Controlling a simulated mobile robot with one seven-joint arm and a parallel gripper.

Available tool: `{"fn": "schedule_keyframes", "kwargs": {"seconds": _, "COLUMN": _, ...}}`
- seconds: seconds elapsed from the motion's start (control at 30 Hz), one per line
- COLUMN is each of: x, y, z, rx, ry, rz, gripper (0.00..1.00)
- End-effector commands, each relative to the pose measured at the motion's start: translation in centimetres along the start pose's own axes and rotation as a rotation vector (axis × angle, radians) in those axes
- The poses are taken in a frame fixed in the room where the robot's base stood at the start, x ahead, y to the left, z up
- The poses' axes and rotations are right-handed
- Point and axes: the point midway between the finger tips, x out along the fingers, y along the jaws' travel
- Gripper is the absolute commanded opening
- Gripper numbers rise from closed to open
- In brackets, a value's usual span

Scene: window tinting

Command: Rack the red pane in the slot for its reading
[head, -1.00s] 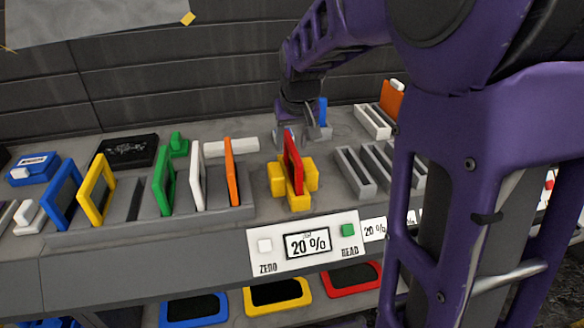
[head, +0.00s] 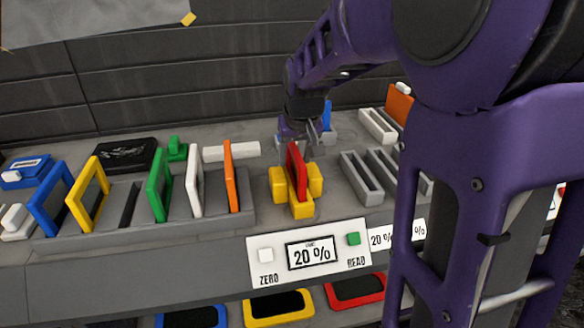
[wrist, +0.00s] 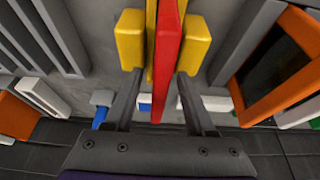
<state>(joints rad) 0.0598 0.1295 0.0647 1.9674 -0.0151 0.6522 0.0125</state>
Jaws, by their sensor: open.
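The red pane (head: 297,170) stands upright in the yellow holder (head: 301,208) on the bench. The meter (head: 309,252) on the bench front reads 20 %. My gripper (head: 305,150) is open at the pane's far upper end. In the wrist view the red pane (wrist: 168,60) lies between the two open fingers (wrist: 158,88), with gaps on both sides. Grey slotted racks (head: 361,178) stand right of the holder. A label reading 20 % (head: 381,238) sits below them, and a further label is partly hidden by my arm.
A grey rack (head: 130,232) on the left holds blue, yellow, green, white and orange panes; the orange pane (head: 231,176) is closest to the holder. A white bar (head: 232,152) lies behind. More coloured panes lie on a lower shelf.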

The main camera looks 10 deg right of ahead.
Motion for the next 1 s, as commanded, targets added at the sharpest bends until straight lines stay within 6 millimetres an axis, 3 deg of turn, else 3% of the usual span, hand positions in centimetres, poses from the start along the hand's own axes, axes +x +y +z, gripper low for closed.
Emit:
{"fn": "schedule_keyframes", "kwargs": {"seconds": 0.3, "x": 0.07, "y": 0.00, "z": 0.03, "rx": 0.000, "ry": 0.000, "rz": 0.000, "gripper": 0.53}}
{"fn": "schedule_keyframes", "kwargs": {"seconds": 0.6, "x": 0.07, "y": 0.00, "z": 0.03, "rx": 0.000, "ry": 0.000, "rz": 0.000, "gripper": 0.00}}
{"fn": "schedule_keyframes", "kwargs": {"seconds": 1.0, "x": 0.06, "y": 0.01, "z": 0.02, "rx": 0.000, "ry": 0.000, "rz": 0.000, "gripper": 0.00}}
